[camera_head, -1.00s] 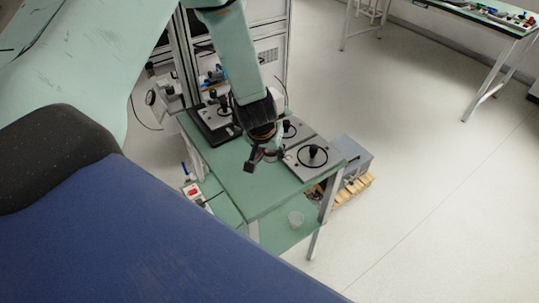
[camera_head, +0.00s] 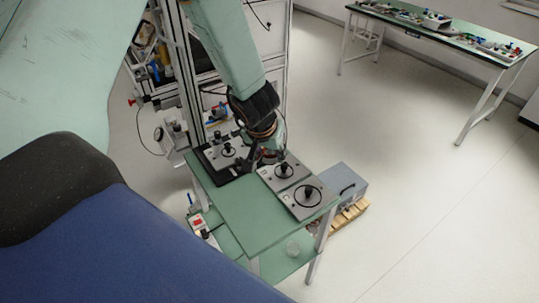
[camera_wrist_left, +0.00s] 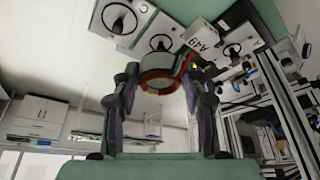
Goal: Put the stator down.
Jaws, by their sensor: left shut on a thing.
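The stator (camera_wrist_left: 158,76) is a short pale ring with an orange-red edge. In the left wrist view it sits between the two fingers of my left gripper (camera_wrist_left: 160,88), which is shut on it. In the head view my left gripper (camera_head: 268,158) is over the back part of the green table (camera_head: 222,205), close to the grey plates. The stator is too small and covered to make out clearly there. Whether it touches anything below cannot be told. My right gripper is not in view.
Grey plates with black rings and knobs stand on the table: one in the middle (camera_head: 285,171), one at right (camera_head: 308,196), one at left on a dark base (camera_head: 228,151). The table's front left is bare. A metal frame (camera_head: 289,60) rises behind. A grey box (camera_head: 344,184) stands right.

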